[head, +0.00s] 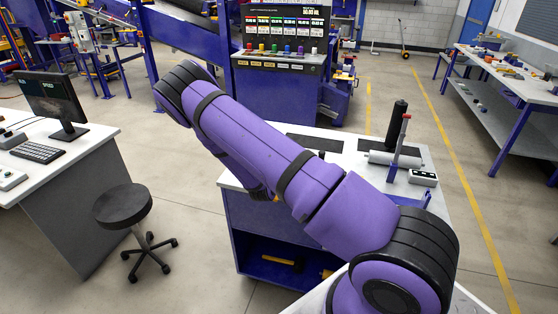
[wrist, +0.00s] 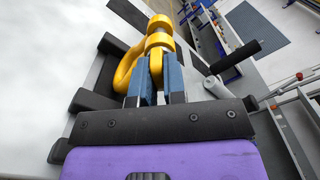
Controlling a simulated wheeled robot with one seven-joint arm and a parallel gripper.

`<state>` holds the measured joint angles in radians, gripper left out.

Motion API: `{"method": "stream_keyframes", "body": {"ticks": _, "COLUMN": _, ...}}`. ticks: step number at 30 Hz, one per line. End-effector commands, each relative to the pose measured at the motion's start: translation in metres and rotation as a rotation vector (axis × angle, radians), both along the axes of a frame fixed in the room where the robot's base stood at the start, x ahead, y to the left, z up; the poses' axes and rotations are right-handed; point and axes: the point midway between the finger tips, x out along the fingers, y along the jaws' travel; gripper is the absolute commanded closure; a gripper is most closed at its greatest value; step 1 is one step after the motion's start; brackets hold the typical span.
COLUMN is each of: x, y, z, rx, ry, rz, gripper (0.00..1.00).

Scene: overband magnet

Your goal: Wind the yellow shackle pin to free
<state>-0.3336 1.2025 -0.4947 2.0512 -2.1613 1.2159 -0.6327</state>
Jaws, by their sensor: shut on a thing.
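In the wrist view, the yellow shackle (wrist: 124,72) lies at the upper middle, its curved bow to the left. The yellow shackle pin (wrist: 156,66) shows its end between the two blue fingers of my gripper (wrist: 157,80). My gripper is shut on that end. The rounded yellow parts beyond the fingertips line up with it. How far the pin is threaded in cannot be told.
Black blocks (wrist: 93,101) stand left of the shackle on a pale surface. In the head view, the workbench (head: 232,184) lies behind my arm, and a stool (head: 123,206) stands on the left floor.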

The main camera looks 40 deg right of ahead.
Motion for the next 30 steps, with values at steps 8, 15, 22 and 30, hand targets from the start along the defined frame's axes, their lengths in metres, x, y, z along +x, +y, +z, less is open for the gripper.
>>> {"method": "stream_keyframes", "body": {"ticks": 8, "x": -0.0003, "y": 0.0012, "z": -0.0010, "rx": -0.126, "ry": 0.161, "rz": 0.002, "gripper": 1.00}}
{"method": "stream_keyframes", "body": {"ticks": 15, "x": -0.0002, "y": 0.0006, "z": -0.0007, "rx": -0.252, "ry": 0.325, "rz": 0.000, "gripper": 1.00}}
{"method": "stream_keyframes", "body": {"ticks": 22, "x": -0.0003, "y": 0.0001, "z": -0.0006, "rx": -0.256, "ry": 0.332, "rz": -0.001, "gripper": 1.00}}
{"method": "stream_keyframes", "body": {"ticks": 30, "x": -0.0003, "y": 0.0000, "z": -0.0003, "rx": -0.334, "ry": 0.430, "rz": -0.002, "gripper": 0.79}}
